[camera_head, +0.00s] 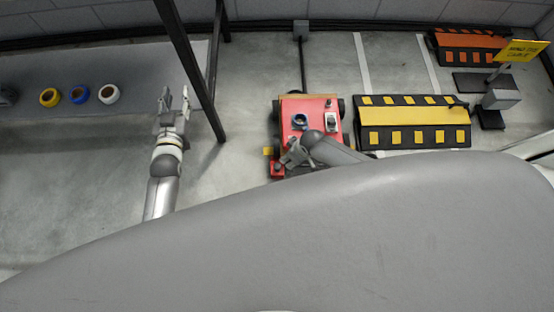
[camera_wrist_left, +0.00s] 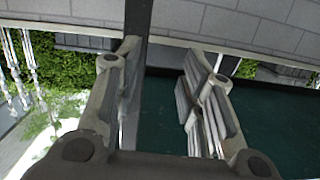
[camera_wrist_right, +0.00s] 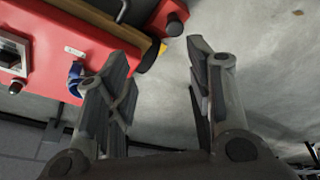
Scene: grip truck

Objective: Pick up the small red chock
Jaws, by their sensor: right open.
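A small red block, which looks like the chock (camera_head: 277,170), sits on the floor by the lower left corner of the red cart (camera_head: 313,108). In the right wrist view a red block with a dark round knob (camera_wrist_right: 166,18) shows at the top, beside the cart's edge. My right gripper (camera_head: 287,157) is open near the cart's lower left corner, close to the red block. In the right wrist view its fingers (camera_wrist_right: 158,62) are apart with nothing between them. My left gripper (camera_head: 174,96) is open and empty, far to the left, and its spread fingers fill the left wrist view (camera_wrist_left: 158,75).
Blue and white rolls (camera_head: 120,95) lie with a yellow one on a grey surface at left. A dark post (camera_head: 190,70) stands between that surface and the cart. A yellow-and-black ramp (camera_head: 412,122) is right of the cart. Bare floor lies left of the cart.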

